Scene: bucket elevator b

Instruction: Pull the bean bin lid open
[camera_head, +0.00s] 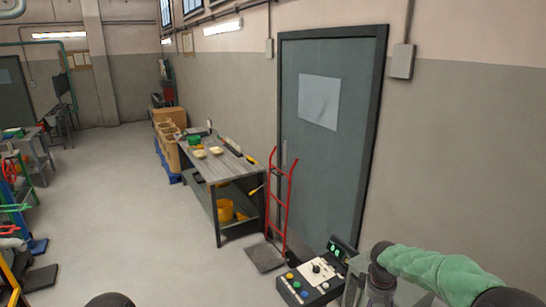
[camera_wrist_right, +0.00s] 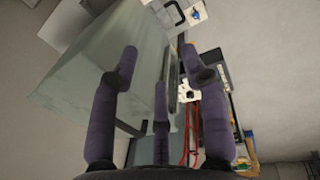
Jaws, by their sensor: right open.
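My right gripper (camera_wrist_right: 164,78) has purple fingers spread apart with nothing between them. A large pale grey-green box-like body (camera_wrist_right: 85,75) lies just beyond the fingers in the right wrist view. It may be the bean bin, but I cannot make out its lid for certain. A black loop like a handle (camera_wrist_right: 168,14) shows beyond the body's upper end, apart from the fingers. In the head view, the green-sleeved arm at lower right is mine, and a grey surface beneath it is mostly hidden. My left gripper is not in view.
A control box (camera_head: 313,279) with coloured buttons stands left of my right arm. A red hand truck (camera_head: 280,205) leans by the grey door (camera_head: 330,130). A workbench (camera_head: 225,170) stands along the wall. The floor (camera_head: 130,210) left of the bench is clear.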

